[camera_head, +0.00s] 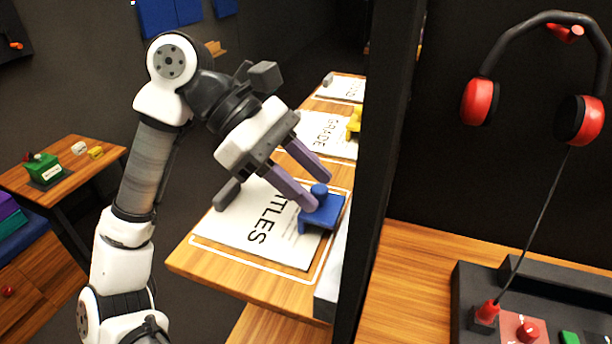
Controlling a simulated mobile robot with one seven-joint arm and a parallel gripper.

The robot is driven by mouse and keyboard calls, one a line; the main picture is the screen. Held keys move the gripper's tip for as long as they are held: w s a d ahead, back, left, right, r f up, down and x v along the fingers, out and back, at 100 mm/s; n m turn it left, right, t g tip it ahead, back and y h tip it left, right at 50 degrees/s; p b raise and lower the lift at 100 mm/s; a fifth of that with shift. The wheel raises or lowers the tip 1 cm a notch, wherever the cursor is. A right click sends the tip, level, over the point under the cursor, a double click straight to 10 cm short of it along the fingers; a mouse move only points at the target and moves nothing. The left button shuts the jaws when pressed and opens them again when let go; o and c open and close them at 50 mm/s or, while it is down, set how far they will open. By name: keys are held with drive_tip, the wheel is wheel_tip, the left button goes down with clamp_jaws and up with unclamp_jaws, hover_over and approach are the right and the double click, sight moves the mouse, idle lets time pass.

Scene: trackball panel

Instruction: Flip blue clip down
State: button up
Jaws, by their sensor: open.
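The blue clip (325,210) sits at the right edge of a white sheet (240,226) on a wooden shelf, with a round knob on its top. My gripper (317,192) reaches down to it from the upper left. Its two purple-grey fingers are apart. The near fingertip is at the clip's left side, by the knob; the far fingertip is above and behind it. I cannot tell whether either finger touches the clip.
A dark upright panel (375,150) stands just right of the clip. A yellow clip (354,122) sits on another sheet farther back. Red headphones (480,100) hang at the right above a control box (560,300). A small table (95,150) stands at the left.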

drive_tip(key=v, duration=1.4)
drive_tip(key=shift+w, duration=0.1)
